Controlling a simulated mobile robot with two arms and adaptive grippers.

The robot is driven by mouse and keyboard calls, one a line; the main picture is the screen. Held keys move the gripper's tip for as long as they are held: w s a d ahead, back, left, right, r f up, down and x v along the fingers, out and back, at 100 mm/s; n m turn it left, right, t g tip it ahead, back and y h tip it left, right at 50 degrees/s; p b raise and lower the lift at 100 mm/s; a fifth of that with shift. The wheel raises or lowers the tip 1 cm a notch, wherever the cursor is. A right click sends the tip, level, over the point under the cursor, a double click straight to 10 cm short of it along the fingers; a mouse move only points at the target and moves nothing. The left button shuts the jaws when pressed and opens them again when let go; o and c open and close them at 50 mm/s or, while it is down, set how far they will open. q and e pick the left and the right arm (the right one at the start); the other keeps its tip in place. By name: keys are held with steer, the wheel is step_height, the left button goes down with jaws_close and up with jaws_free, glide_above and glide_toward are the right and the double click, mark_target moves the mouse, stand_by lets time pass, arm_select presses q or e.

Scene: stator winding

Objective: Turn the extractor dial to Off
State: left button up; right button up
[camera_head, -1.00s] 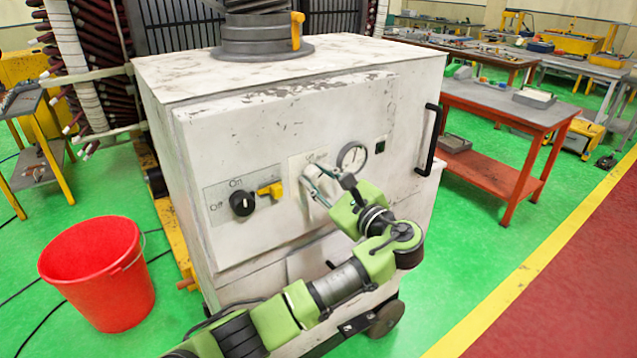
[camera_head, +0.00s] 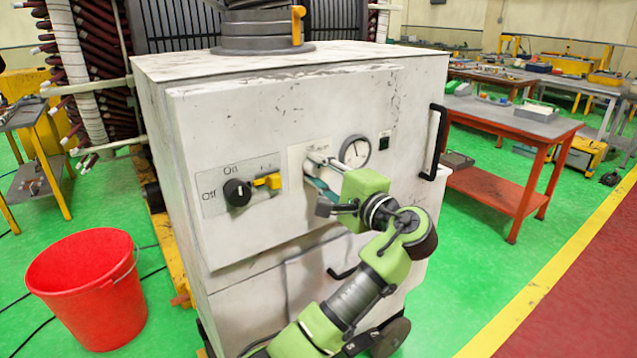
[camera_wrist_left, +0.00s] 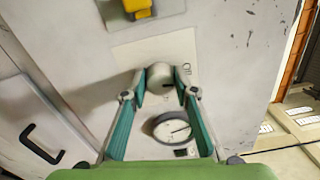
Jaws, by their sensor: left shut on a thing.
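The extractor dial (camera_wrist_left: 160,78) is a pale round knob on a light plate on the white cabinet's front. In the left wrist view it sits between the two teal fingers of my left gripper (camera_wrist_left: 160,94), which is shut on it. A small "Off" label shows beside the dial. A dark mark shows on the dial's lower right edge. In the head view my left gripper (camera_head: 313,170) reaches the plate from the lower right and mostly hides the dial. My right gripper is in neither view.
The white cabinet (camera_head: 230,120) also carries a black On/Off knob (camera_head: 238,193), a yellow switch (camera_head: 267,181), a round gauge (camera_head: 355,152) and a black handle (camera_head: 433,142). A red bucket (camera_head: 87,285) stands on the green floor at left. A red-framed table (camera_head: 515,125) stands at right.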

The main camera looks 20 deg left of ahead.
arm_select(q)
steer(key=shift+f+n+b, duration=0.1)
steer(key=shift+n+b, duration=0.65)
steer(key=shift+n, duration=0.15)
steer(key=o, duration=1.1)
steer(key=v, duration=0.7)
steer(key=shift+s+d, duration=0.15)
